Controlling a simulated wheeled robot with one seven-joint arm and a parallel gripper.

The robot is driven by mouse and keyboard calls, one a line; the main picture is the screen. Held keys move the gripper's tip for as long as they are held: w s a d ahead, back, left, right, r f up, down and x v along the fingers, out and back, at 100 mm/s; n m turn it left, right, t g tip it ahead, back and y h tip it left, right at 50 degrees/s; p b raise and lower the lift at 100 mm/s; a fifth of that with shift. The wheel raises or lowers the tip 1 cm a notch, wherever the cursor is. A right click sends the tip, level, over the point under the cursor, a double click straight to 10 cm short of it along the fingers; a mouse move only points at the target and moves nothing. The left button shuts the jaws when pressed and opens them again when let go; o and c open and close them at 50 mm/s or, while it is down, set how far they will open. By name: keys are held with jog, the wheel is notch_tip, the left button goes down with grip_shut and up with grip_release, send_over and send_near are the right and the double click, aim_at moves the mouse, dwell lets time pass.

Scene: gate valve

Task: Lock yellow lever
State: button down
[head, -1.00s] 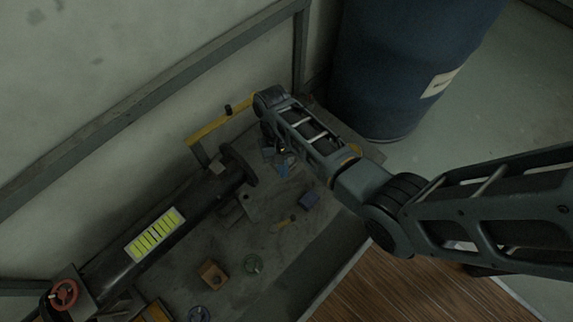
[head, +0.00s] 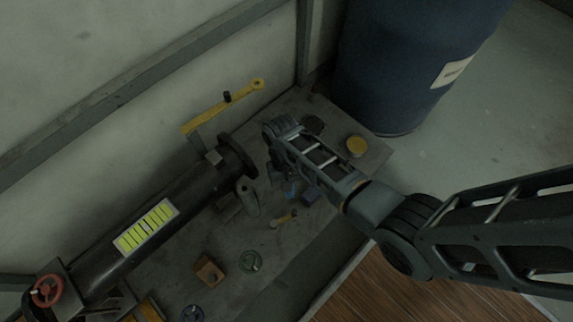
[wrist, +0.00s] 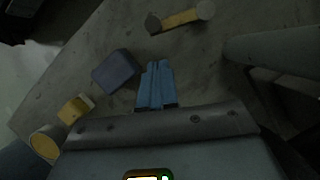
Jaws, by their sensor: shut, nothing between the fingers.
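The yellow lever (head: 208,118) is a long bar mounted on the dark pipe near its flanged end, beside the wall. It slants up to the right, with a dark knob on it and a ring-shaped right end. My gripper (head: 291,190) is in the head view below and right of the lever, apart from it and over the table. In the wrist view my gripper (wrist: 156,82) shows its blue fingers together, with nothing between them. The lever is not recognisable in the wrist view.
The dark pipe (head: 112,258) has a red handwheel (head: 46,291) at lower left. A blue box (head: 311,196), a yellow-handled piece (head: 284,219), a grey cylinder (head: 247,197) and a wooden block (head: 209,271) lie on the table. A blue barrel (head: 405,65) stands at the back right.

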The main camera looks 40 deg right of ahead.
jog(key=shift+s+a+r, duration=0.1)
jog(key=shift+s+a, duration=0.2)
jog(key=shift+s, duration=0.3)
jog(key=shift+s+a, duration=0.3)
jog(key=shift+s, duration=0.3)
